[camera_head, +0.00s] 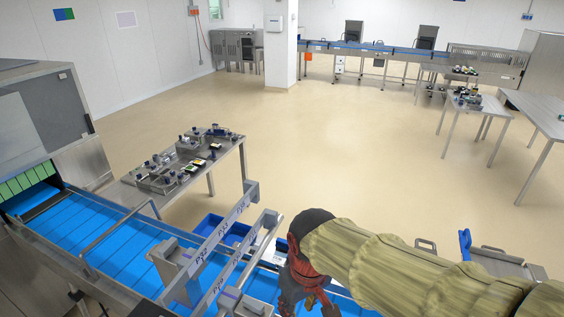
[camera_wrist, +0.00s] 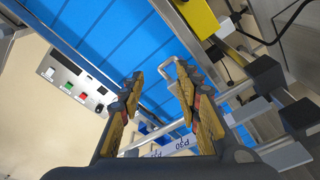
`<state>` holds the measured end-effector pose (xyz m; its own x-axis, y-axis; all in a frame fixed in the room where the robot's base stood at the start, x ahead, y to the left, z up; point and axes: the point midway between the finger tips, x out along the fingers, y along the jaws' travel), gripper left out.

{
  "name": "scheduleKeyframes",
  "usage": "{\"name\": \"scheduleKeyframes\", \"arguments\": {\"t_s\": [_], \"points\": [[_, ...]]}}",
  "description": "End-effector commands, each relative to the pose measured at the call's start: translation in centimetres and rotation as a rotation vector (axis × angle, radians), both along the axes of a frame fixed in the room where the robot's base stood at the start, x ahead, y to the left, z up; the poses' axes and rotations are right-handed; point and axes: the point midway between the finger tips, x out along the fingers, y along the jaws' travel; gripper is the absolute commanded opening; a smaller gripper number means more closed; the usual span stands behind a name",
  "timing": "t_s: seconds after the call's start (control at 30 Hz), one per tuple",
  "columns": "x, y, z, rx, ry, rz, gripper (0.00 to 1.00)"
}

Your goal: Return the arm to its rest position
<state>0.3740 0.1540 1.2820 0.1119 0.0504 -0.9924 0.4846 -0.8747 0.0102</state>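My arm (camera_head: 393,264) reaches in from the lower right in the head view, wrapped in a tan ribbed cover. My gripper (camera_head: 314,302) is at its end, low in the picture over the blue conveyor belt (camera_head: 128,243). In the wrist view my gripper (camera_wrist: 158,82) has its two yellow-padded fingers apart, with nothing between them. The blue belt (camera_wrist: 125,38) lies beyond the fingertips. The fingertips are partly cut off or hidden in the head view.
Metal guide rails (camera_head: 225,222) marked with labels stand over the belt beside my gripper. A control panel (camera_wrist: 75,85) with buttons is left in the wrist view. A steel table (camera_head: 226,165) with several parts stands behind the belt. The floor (camera_head: 330,150) beyond is open.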

Motion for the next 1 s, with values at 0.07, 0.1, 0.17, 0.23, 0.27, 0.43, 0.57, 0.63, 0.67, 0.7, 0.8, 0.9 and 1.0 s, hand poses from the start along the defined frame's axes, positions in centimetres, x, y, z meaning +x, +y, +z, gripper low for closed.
{"name": "scheduleKeyframes", "arguments": {"t_s": [0.07, 0.1, 0.17, 0.23, 0.27, 0.43, 0.57, 0.63, 0.67, 0.7, 0.8, 0.9, 1.0], "points": [[-1.5, -3.1, -1.8, 0.026, -0.049, -0.098, 0.33], [-2.3, -4.4, -2.4, 0.037, -0.072, -0.143, 0.33], [-3.3, -6.3, -3.2, 0.054, -0.110, -0.207, 0.33], [-4.6, -8.3, -4.3, 0.070, -0.153, -0.272, 0.33], [-5.1, -9.1, -4.8, 0.076, -0.172, -0.296, 0.33], [-7.3, -12.8, -6.7, 0.096, -0.275, -0.408, 0.33], [-7.7, -14.4, -6.6, 0.105, -0.341, -0.465, 0.33], [-7.8, -14.9, -6.8, 0.105, -0.355, -0.484, 0.33], [-7.8, -15.1, -6.8, 0.105, -0.358, -0.489, 0.33], [-7.8, -15.2, -6.9, 0.104, -0.359, -0.495, 0.33], [-7.8, -15.4, -6.9, 0.103, -0.358, -0.500, 0.33], [-7.7, -15.4, -6.8, 0.103, -0.358, -0.500, 0.33], [-7.7, -15.4, -6.8, 0.103, -0.358, -0.499, 0.33]]}}
